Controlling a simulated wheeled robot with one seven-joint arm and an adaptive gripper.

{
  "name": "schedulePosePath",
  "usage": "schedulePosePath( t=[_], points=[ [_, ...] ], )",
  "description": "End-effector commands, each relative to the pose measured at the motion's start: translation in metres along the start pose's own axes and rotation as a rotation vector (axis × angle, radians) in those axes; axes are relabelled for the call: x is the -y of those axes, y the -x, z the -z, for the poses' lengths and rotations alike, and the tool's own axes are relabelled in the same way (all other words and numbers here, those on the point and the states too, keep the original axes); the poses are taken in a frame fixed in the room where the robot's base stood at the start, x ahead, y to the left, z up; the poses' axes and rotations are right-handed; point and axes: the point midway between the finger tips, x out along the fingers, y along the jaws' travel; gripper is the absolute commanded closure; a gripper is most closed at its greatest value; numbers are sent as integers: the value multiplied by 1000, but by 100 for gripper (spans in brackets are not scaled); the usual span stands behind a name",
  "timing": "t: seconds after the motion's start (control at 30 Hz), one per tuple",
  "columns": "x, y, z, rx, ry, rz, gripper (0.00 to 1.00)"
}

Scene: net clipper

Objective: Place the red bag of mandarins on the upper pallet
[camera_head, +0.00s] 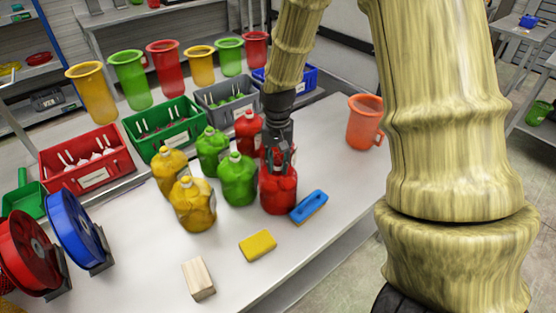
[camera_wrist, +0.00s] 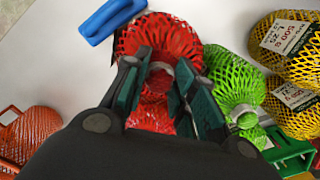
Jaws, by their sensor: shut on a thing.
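A red bag of mandarins (camera_head: 277,194) in netting stands at the front right of the group of bags on the white table. In the wrist view the red bag (camera_wrist: 165,35) lies at the tips of my fingers. My gripper (camera_head: 279,158) points down and is shut on the top of this bag; in the wrist view its fingers (camera_wrist: 165,72) are on both sides of the bag's neck. The bag appears to rest on the table. A second red bag (camera_head: 247,128) stands behind it, partly hidden by my gripper. I cannot tell which surface is the upper pallet.
Green bags (camera_head: 238,180) and yellow bags (camera_head: 193,205) stand close on the left. A blue sponge-like block (camera_head: 309,207) lies beside the red bag. Red (camera_head: 88,165), green (camera_head: 162,128), grey and blue crates line the back. An orange jug (camera_head: 365,122) stands right.

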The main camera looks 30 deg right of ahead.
Motion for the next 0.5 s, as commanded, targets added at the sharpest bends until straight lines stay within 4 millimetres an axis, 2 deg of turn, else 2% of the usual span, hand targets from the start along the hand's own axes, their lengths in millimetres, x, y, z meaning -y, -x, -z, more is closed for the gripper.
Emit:
schedulePosePath(
  t=[0.4, 0.43, 0.5],
  points=[
    [0, -4, 0, -1, 0, 0, 100],
    [0, -4, 0, -1, 0, 0, 68],
    [0, -4, 0, -1, 0, 0, 55]
  ],
)
